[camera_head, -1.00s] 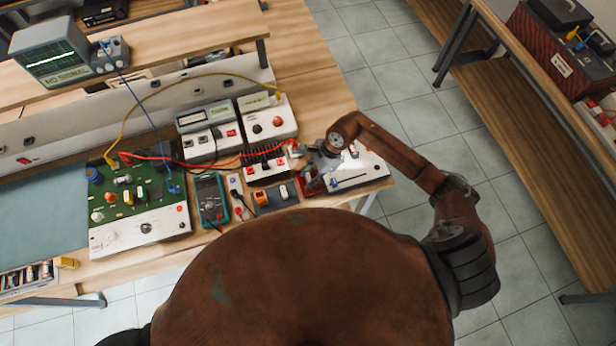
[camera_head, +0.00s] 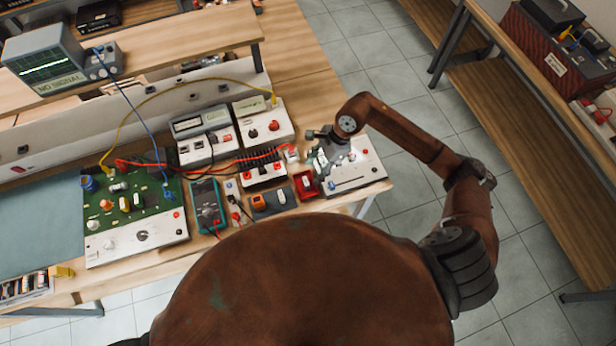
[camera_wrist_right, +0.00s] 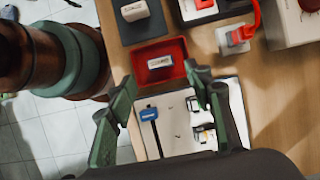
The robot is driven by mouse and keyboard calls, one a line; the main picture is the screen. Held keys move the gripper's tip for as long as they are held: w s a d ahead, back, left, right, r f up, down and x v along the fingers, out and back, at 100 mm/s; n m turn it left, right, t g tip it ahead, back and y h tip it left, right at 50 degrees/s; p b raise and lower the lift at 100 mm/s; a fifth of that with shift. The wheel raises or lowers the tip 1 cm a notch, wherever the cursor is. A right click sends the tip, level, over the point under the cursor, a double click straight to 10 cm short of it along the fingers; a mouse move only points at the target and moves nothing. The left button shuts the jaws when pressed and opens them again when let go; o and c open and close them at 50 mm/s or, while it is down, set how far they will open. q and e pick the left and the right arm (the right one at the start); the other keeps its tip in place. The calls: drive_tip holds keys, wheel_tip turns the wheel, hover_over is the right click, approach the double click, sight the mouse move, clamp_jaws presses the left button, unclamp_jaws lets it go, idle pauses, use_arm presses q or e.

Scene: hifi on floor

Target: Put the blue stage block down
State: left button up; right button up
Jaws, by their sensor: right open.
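The small blue stage block (camera_wrist_right: 148,115) stands on the white panel (camera_wrist_right: 175,142), at the near-tray end of the panel's black slot. In the head view the blue block (camera_head: 331,186) shows as a small spot on the white panel (camera_head: 362,172), at the left end of the slot. My right gripper (camera_head: 322,150) is over the panel's left part. In the wrist view its fingers (camera_wrist_right: 160,78) are spread wide and hold nothing. The blue block lies between them in the picture, apart from both. My left gripper is not in view.
A red tray (camera_head: 300,194) with a white block (camera_wrist_right: 160,62) stands beside the panel. Two small blocks (camera_wrist_right: 193,104) (camera_wrist_right: 203,133) stand on the panel. Left are a multimeter (camera_head: 207,204), a green circuit board (camera_head: 150,190) and cables. Floor lies right of the bench.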

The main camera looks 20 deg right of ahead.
drive_tip(key=shift+v, duration=2)
